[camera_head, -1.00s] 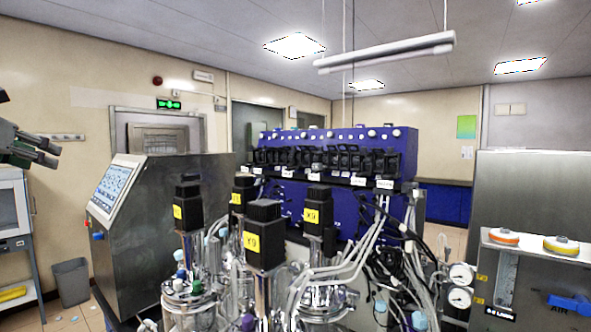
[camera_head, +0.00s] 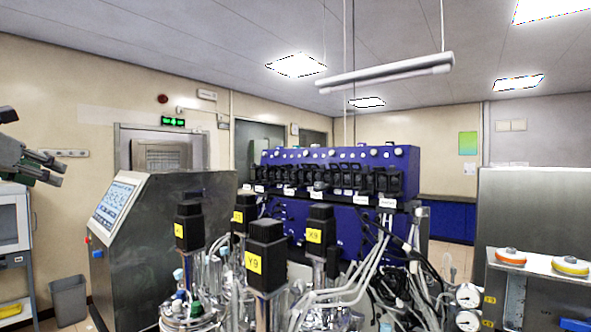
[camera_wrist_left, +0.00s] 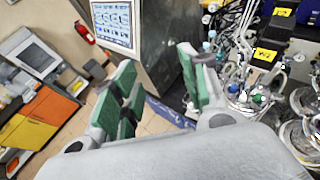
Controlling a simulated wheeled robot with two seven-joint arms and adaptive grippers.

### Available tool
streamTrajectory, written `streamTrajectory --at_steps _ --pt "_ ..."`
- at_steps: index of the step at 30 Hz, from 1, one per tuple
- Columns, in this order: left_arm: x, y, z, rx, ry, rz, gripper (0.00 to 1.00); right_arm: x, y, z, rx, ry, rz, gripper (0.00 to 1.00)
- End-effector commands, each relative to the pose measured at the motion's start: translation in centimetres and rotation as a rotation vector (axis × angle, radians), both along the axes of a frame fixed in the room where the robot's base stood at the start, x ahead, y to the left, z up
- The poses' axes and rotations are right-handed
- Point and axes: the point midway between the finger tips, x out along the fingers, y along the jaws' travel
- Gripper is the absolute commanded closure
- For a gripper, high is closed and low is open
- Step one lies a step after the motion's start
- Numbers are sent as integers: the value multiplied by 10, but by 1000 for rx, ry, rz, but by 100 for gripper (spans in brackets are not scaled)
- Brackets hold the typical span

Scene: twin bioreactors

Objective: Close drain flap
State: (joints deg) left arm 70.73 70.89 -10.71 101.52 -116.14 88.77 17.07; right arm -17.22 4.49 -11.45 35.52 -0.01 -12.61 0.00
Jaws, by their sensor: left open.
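I cannot make out a drain flap in either view. My left gripper (camera_head: 57,168) is at the far left edge of the head view, raised in the air, well apart from the bioreactors. In the left wrist view its two green-padded fingers (camera_wrist_left: 155,62) are spread apart with nothing between them. The glass bioreactor vessels (camera_head: 190,310) with black motor heads (camera_head: 267,243) stand at the bottom centre of the head view; their lower parts are cut off. My right gripper is not in view.
A steel console with a screen (camera_head: 117,205) stands left of the vessels. A blue pump rack (camera_head: 335,165) is behind them, with loose tubes and cables. A steel panel with gauges (camera_head: 467,296) is at right. A grey bin (camera_head: 69,300) stands on the floor at left.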

Motion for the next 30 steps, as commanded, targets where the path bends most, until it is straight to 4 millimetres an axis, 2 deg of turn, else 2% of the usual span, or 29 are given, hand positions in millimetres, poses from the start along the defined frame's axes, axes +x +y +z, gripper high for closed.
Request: streamTrajectory --at_steps 3,16,30 --pt "0 0 0 0 -1 0 64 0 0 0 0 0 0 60" --pt "-16 -2 20 -1 -65 -5 64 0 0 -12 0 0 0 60" --pt "-18 -13 24 9 -84 -19 64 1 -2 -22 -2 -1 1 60"
